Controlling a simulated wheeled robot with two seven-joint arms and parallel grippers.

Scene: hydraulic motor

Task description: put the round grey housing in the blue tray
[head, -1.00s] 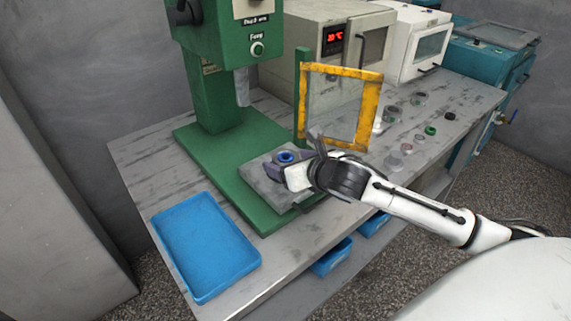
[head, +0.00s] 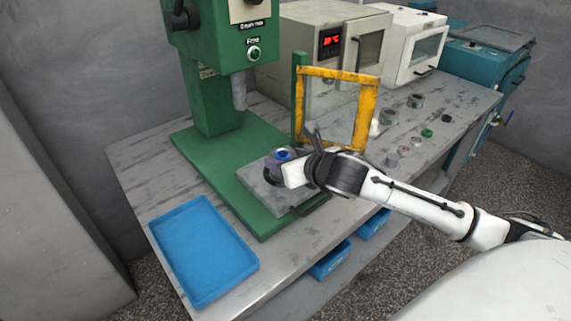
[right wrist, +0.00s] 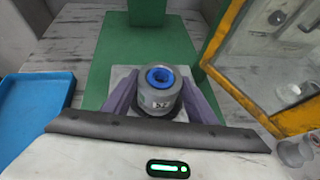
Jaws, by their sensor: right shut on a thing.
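The round grey housing (right wrist: 158,99), with a blue ring in its top, stands upright on the grey plate of the press in the right wrist view. In the head view its blue top (head: 284,155) shows, and my gripper hides part of it. My right gripper (head: 282,172) is shut on the housing, with one finger on each side of it. The blue tray (head: 205,252) is empty and lies on the table left of the press; its edge also shows in the right wrist view (right wrist: 38,110). My left gripper is not in view.
The green press (head: 212,90) stands behind the housing. A yellow-framed guard (head: 367,115) stands close to the right gripper. Several small parts (head: 415,101) lie on the table to the right.

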